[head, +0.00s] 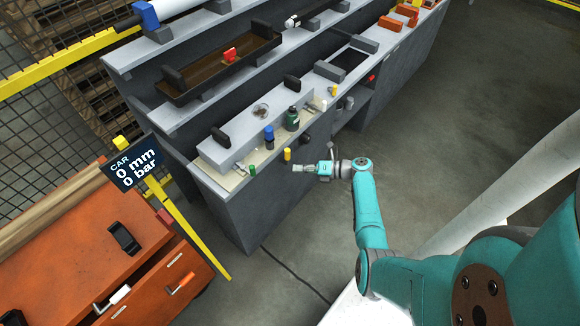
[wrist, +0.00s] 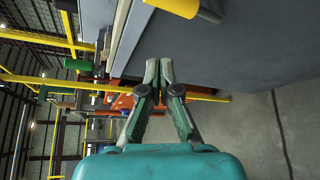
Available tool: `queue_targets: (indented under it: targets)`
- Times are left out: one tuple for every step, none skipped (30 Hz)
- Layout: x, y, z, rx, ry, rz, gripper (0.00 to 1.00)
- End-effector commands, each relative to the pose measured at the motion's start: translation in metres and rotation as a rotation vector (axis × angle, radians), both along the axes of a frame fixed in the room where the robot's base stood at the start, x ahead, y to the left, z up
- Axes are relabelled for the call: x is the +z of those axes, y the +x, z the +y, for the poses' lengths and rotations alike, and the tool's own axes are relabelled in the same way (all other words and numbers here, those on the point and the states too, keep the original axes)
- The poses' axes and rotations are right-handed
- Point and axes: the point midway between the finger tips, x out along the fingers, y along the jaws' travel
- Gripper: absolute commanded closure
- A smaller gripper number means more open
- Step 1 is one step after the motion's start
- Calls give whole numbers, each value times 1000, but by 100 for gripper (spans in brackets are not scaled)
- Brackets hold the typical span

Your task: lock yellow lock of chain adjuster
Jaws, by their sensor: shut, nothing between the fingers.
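A small yellow cylinder (head: 287,154) stands out from the front edge of the grey workbench. It shows large at the top of the wrist view (wrist: 180,7), partly cut off by the frame. A second small yellow piece (head: 334,90) is further along the bench. I cannot tell which is the lock, and the chain adjuster is not clearly recognizable. My gripper (head: 298,168) is shut and empty, in front of the bench edge, just below and right of the nearer yellow cylinder and apart from it. In the wrist view its fingertips (wrist: 158,70) meet.
A green piece (head: 252,170) is left of the nearer yellow cylinder, also in the wrist view (wrist: 76,64). Blue-topped (head: 269,137) and dark green (head: 292,119) containers stand behind. An orange cabinet (head: 135,270) and display sign (head: 134,168) are left. The floor at right is clear.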

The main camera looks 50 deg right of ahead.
Motion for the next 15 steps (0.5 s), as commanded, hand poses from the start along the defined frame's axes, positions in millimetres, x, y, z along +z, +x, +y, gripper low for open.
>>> queue_targets:
  targets:
    - [0,-8,-6,-3,-1,0,100]
    - [0,-13,-9,-4,0,1,100]
    - [0,-18,-12,-3,-1,1,100]
    - [0,-21,-14,-3,-1,1,100]
    - [0,-25,-16,-2,-1,1,100]
    - [-1,-28,-18,-1,-1,0,100]
    - [-1,-31,-19,0,-1,1,100]
    - [-1,-32,-21,0,-1,1,100]
    - [-1,-35,-22,0,-1,1,100]
    - [-1,-36,-23,0,-1,1,100]
    - [-1,-37,-23,1,0,0,100]
    - [-1,-38,-23,1,0,0,100]
    - [-1,-38,-24,1,0,0,100]
    - [-1,-39,-24,2,0,1,100]
    - [-1,-39,-24,2,0,1,100]
